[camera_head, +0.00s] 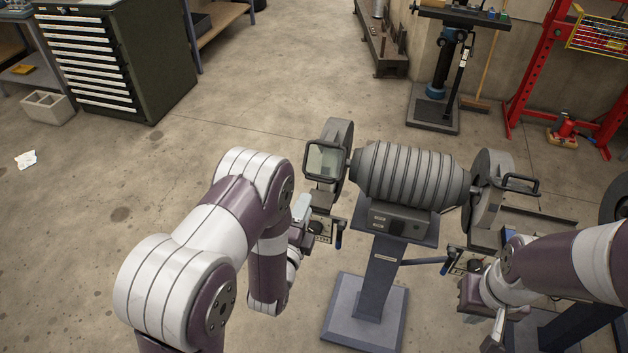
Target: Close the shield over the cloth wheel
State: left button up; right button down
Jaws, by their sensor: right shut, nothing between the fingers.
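A grey ribbed grinder (405,178) stands on a pedestal with a wheel at each end; I cannot tell by texture which wheel is cloth. The left wheel (341,134) has a framed clear shield (325,160) in front of its upper part. The right wheel (487,183) has a dark-framed shield (521,184) that sticks out to the right, seen nearly edge-on. My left gripper (302,208) is just below the left shield, apart from it as far as I can see; its opening is unclear. My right gripper (494,334) is low, below the right wheel, shut and empty, partly hidden by my arm.
Tool rests (319,228) with small levers sit below the wheels. The pedestal (376,278) stands between my arms. A dark drawer cabinet (112,60) is at the back left, a drill-like machine (440,80) and a red frame (540,70) at the back right.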

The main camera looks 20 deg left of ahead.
aim_at(318, 181)
pick_arm(q)
jog(key=w, duration=0.2)
jog(key=w+p, duration=0.1)
jog(key=w, duration=0.2)
jog(key=w+d, duration=0.1)
jog(key=w, duration=0.1)
jog(key=shift+w, duration=0.3)
jog(key=shift+w+a, duration=0.15)
jog(key=shift+w, duration=0.2)
grip_shut()
jog(key=shift+f, duration=0.1)
dwell(0.5)
